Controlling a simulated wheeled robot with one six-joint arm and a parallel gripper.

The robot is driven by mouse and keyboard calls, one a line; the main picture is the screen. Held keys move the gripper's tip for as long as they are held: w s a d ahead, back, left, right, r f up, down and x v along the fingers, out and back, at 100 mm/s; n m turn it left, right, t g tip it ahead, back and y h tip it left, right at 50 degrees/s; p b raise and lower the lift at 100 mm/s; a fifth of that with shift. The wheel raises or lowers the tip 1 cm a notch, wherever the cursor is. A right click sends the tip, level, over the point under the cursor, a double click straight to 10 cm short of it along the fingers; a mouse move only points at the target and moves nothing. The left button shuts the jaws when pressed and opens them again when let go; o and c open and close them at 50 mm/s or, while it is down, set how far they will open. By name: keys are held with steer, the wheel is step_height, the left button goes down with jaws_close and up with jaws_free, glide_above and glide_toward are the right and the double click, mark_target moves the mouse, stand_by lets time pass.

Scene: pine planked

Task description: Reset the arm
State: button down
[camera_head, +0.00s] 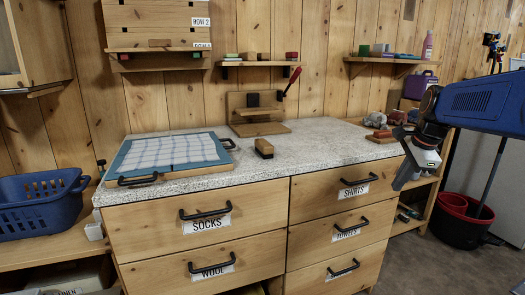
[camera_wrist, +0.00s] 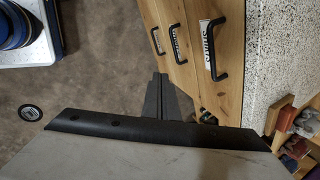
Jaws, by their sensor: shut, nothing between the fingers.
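My gripper (camera_head: 404,175) hangs at the right in the head view, off the right front corner of the counter, pointing down. It is shut and empty. In the wrist view its dark shut fingers (camera_wrist: 160,95) point toward the wooden drawer fronts, over the floor. My blue arm reaches in from the right edge of the head view. The drawer unit (camera_head: 260,199) has black handles and labels such as SOCKS, WOOL and SHIRTS, and its visible drawers look shut.
On the speckled counter (camera_head: 320,135) are a blue-framed tray (camera_head: 120,165) with a checked cloth, a wooden block (camera_head: 264,148) and a wooden stand (camera_head: 260,129). A blue basket (camera_head: 40,204) stands left. A red and black bucket (camera_head: 462,221) stands right. Floor before the drawers is clear.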

steer(key=s+a+f+n, duration=0.3)
steer(key=s+n, duration=0.3)
steer(key=s, duration=0.3)
steer(key=s+a+f+n, duration=0.4)
steer(key=s+f+n, duration=0.2)
steer(key=s, duration=0.4)
steer(key=s+a+f+n, duration=0.4)
steer(key=s+n, duration=0.3)
steer(key=s, duration=0.2)
steer(key=shift+s+f+t+h, duration=0.2)
steer(key=shift+f+t+h, duration=0.15)
steer(key=shift+t+h, duration=0.05)
